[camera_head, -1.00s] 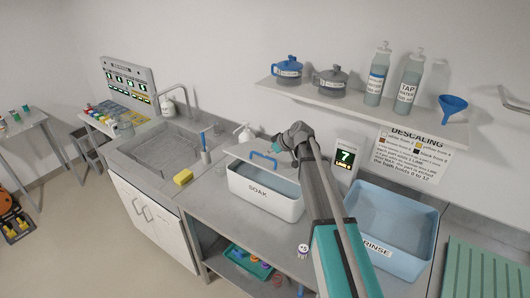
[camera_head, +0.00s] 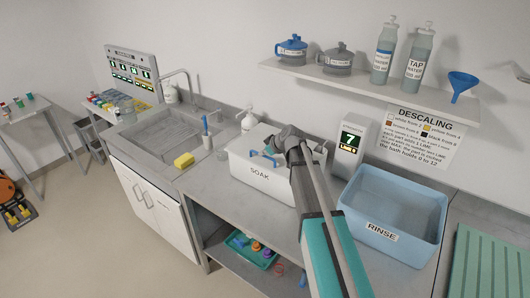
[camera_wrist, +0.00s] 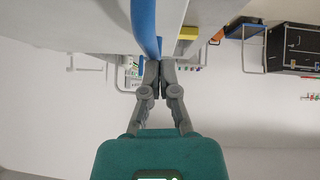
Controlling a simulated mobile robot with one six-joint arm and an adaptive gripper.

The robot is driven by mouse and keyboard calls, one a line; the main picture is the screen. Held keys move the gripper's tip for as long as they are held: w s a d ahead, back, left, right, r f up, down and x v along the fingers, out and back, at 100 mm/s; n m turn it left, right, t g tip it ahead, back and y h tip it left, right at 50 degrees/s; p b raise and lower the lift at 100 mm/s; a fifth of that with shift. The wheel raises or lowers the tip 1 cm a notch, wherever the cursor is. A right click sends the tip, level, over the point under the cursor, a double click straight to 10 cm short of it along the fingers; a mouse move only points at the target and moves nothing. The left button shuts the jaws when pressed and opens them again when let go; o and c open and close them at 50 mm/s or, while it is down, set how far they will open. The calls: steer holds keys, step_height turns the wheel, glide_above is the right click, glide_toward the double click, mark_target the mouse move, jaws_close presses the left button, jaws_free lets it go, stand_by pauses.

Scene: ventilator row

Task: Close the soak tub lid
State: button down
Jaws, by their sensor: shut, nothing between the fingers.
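The white soak tub (camera_head: 258,178), labelled SOAK, stands on the counter in the head view. Its pale lid (camera_head: 247,143) lies low over the tub and hides the inside; whether it sits fully flush is unclear. A blue bar handle (camera_head: 262,159) is on the lid, and it also shows in the wrist view (camera_wrist: 144,25). My gripper (camera_wrist: 151,66) is shut and empty, with its fingertips close to the handle. I cannot tell whether they touch it. In the head view my arm hides the tub's right part and most of my gripper.
The blue rinse tub (camera_head: 392,218) stands right of my arm. A display reading 7 (camera_head: 348,140) stands behind. A soap bottle (camera_head: 248,122), yellow sponge (camera_head: 184,160) and sink (camera_head: 165,133) are to the left. A shelf (camera_head: 365,90) with kettles and bottles hangs above.

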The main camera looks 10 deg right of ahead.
steer(key=shift+s+d+f, duration=0.15)
steer(key=shift+s, duration=0.1)
stand_by(0.4)
steer(key=r+p, duration=0.4)
steer(key=shift+a, duration=0.35)
steer(key=p+v, duration=0.7)
steer(key=v, duration=0.3)
steer(key=shift+s+a, duration=0.35)
steer(key=shift+s, duration=0.1)
